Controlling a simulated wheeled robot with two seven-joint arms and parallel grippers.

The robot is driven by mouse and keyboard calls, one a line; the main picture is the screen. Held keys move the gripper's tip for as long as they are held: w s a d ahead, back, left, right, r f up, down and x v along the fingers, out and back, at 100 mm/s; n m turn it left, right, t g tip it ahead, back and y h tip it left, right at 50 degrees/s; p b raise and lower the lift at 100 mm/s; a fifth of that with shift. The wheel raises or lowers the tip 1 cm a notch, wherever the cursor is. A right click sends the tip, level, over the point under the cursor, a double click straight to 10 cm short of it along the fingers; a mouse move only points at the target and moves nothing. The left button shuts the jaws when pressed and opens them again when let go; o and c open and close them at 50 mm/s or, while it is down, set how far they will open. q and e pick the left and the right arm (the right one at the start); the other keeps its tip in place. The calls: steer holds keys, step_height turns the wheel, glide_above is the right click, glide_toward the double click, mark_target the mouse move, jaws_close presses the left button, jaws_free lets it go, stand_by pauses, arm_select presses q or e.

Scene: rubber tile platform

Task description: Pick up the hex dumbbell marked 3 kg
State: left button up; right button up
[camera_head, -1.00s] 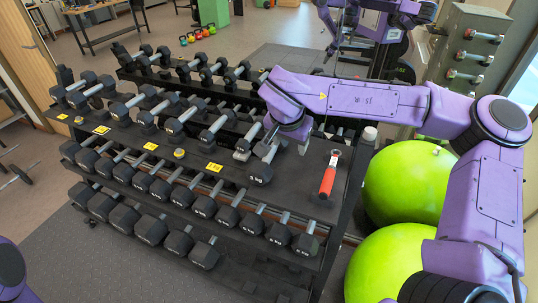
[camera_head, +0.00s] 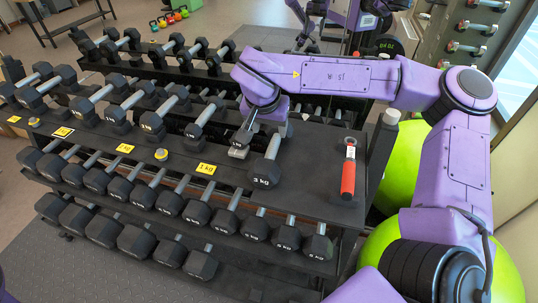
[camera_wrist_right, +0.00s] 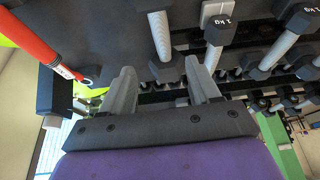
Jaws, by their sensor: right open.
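The hex dumbbell marked 3 kg (camera_head: 265,173) lies on the top shelf of the rack, at the right end of its row, its marked black head facing me. In the wrist view its grey handle (camera_wrist_right: 160,36) runs between the lines of my two fingers, beyond the fingertips. My right gripper (camera_wrist_right: 160,68) is open and empty. In the head view my right gripper (camera_head: 243,146) is beside the dumbbell's left side, partly hidden by my purple wrist. I cannot tell whether a finger touches it. My left gripper is not in view.
A dumbbell marked 1 kg (camera_head: 193,130) lies left along the same shelf, with several others. A red-handled tool (camera_head: 348,175) lies on the shelf to the right. A yellow 1 kg label (camera_head: 206,168) is on the shelf edge. Green balls (camera_head: 404,160) stand right of the rack.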

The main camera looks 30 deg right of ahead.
mark_target(272, 147)
step_height(272, 147, down, 2)
steer(key=shift+b, duration=0.4)
steer(key=shift+f, duration=0.35)
steer(key=x, duration=0.7)
steer(key=p+x, duration=0.1)
steer(key=x, duration=0.2)
steer(key=shift+w+d+f, duration=0.1)
steer(key=shift+w+d, duration=0.05)
steer(key=shift+w, duration=0.2)
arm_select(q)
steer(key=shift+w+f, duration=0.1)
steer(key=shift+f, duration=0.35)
arm_select(e)
jaws_close()
steer(key=shift+s, duration=0.1)
steer(key=shift+r, duration=0.25)
